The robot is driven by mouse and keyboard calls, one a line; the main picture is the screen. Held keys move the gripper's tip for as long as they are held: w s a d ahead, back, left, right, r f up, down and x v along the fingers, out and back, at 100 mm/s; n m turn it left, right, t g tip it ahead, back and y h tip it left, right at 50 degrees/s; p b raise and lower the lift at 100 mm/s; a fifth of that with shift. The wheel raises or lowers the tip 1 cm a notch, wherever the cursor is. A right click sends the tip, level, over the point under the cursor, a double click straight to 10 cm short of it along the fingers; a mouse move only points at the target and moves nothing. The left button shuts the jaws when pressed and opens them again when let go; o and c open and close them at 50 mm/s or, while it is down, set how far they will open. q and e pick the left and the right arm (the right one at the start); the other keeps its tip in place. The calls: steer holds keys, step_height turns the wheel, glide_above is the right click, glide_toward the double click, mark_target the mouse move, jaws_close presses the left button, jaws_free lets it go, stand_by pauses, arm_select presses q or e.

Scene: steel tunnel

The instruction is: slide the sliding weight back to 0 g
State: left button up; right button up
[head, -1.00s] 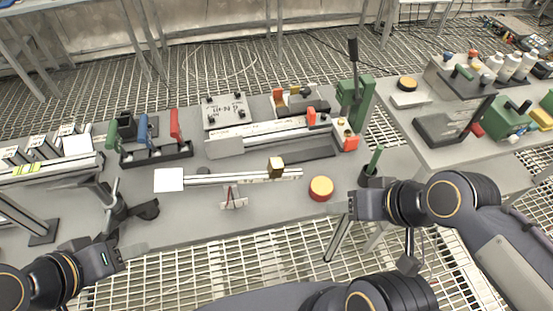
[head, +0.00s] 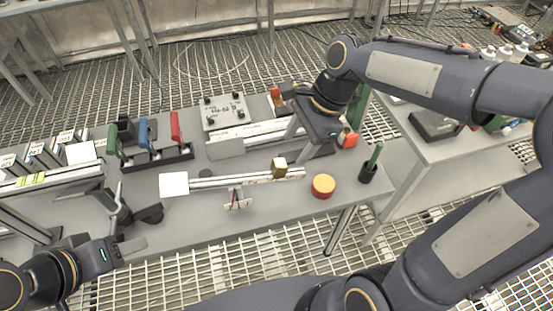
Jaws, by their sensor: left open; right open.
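The sliding weight is a small brass-coloured block (head: 279,168) on the right part of a pale, thin beam (head: 225,182). A white square plate (head: 173,184) is at the beam's left end, and a small stand with a reddish pointer (head: 238,200) is under its middle. My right gripper (head: 299,143) is open, fingers pointing down, just up and right of the weight in the head view. It appears empty; I cannot tell its height above the weight. My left gripper (head: 128,236) is open and empty at the table's front left. The scale marks are too small to read.
A red and yellow round button (head: 323,186) and a dark cup with a green handle (head: 370,166) are right of the beam. A rack with coloured handles (head: 158,157) and a grey plate with knobs (head: 224,111) are behind it. The table front is mostly clear.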

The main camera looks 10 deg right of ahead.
mark_target(279, 163)
steer(key=shift+m, duration=0.6)
steer(key=x, duration=0.5)
steer(key=w+x, duration=0.1)
steer(key=x, duration=0.2)
steer(key=shift+a+f, duration=0.15)
steer(key=shift+a, duration=0.25)
steer(key=shift+a, duration=0.1)
jaws_close()
